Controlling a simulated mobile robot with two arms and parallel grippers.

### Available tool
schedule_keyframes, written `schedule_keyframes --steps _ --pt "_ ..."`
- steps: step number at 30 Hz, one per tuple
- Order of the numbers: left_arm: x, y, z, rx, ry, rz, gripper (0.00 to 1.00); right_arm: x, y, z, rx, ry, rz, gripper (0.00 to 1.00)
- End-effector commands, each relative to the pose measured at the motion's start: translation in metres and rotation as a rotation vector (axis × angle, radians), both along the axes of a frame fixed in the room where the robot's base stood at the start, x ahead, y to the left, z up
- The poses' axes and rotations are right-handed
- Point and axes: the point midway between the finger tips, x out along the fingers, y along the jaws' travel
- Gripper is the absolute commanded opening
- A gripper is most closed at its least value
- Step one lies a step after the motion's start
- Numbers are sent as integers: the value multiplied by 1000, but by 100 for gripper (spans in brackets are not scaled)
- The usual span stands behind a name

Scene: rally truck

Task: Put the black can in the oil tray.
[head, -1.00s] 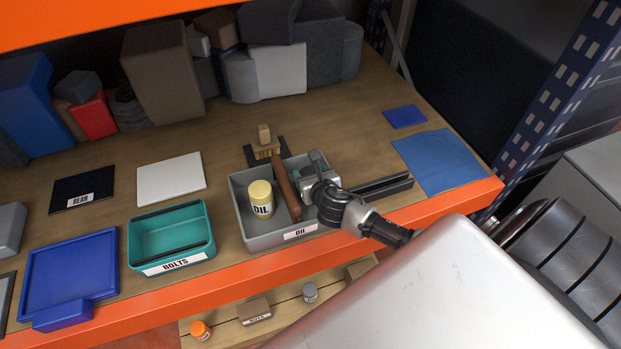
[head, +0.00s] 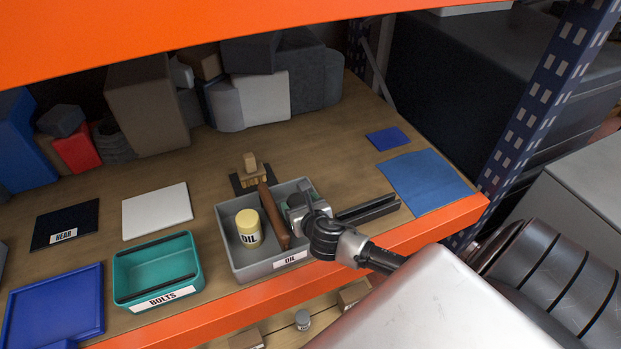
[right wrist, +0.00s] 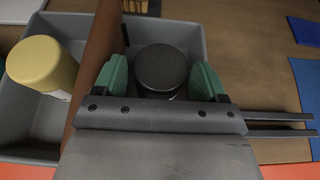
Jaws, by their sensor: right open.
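The black can (right wrist: 162,68) stands in the right part of the grey oil tray (right wrist: 183,32), seen from above in the right wrist view. My right gripper (right wrist: 163,80) is open, with one green fingertip on each side of the can and small gaps between. In the head view, the right gripper (head: 303,200) is down at the right part of the oil tray (head: 240,273), and it largely hides the can there. A cream-topped can labelled OIL (head: 249,228) stands in the tray's left part. My left gripper is not in view.
The orange shelf edge (head: 420,236) runs in front.

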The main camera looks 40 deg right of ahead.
Motion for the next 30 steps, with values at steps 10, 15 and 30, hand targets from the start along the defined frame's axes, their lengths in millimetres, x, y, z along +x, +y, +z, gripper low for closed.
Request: schedule_keyframes --steps 10,15,30 --pt "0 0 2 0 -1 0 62 -64 15 27 0 0 2 72" --pt "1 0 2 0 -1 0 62 -82 19 35 0 0 0 72" --pt "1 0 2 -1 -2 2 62 -87 21 38 -1 -1 -1 72"
